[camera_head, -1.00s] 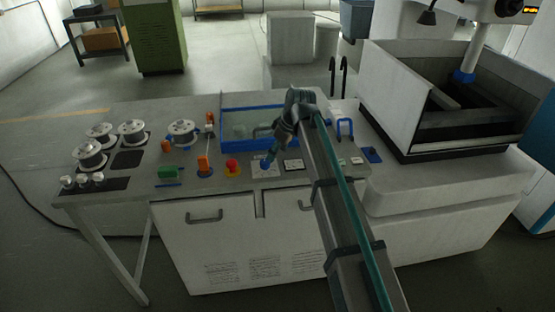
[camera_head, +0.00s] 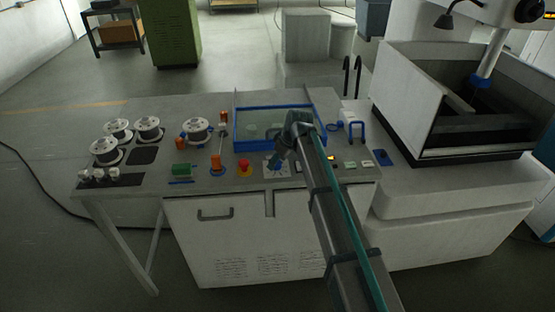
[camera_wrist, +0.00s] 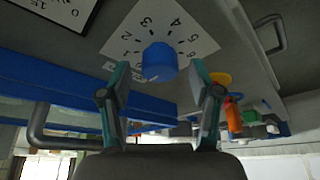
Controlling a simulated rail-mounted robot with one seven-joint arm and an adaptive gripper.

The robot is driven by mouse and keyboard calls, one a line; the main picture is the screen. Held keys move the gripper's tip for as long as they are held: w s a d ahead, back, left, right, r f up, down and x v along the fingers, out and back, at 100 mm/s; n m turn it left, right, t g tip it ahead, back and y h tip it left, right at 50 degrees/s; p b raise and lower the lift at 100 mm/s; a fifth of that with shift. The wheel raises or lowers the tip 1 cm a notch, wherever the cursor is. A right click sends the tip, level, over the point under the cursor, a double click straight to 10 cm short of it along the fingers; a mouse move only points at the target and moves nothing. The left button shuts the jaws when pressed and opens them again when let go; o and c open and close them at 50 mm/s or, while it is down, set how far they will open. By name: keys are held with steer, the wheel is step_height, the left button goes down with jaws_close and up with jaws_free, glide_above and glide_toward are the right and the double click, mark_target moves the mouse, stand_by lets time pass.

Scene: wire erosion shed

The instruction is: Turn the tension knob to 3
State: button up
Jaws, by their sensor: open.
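The blue tension knob (camera_wrist: 161,62) sits on a white square dial plate (camera_wrist: 196,43) with numbers around it. The numbers 2, 3 and 4 can be made out in the wrist view. A pale mark shows on the knob's lower left in that view, but I cannot tell its setting. My gripper (camera_wrist: 160,90) is open, its two teal fingers apart with the knob between and just past their tips. No contact is visible.
A red emergency button on yellow (camera_head: 244,169), an orange-handled lever (camera_head: 216,163) and a green switch (camera_head: 181,170) stand left of the dial. A blue-framed clear cover (camera_head: 262,124) lies behind. A dark-framed meter (camera_wrist: 62,8) is beside the dial plate. White spools (camera_head: 149,128) stand farther left.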

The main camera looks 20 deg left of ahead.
steer(key=shift+a+f, duration=0.1)
steer(key=shift+f, duration=0.1)
steer(key=c, duration=1.1)
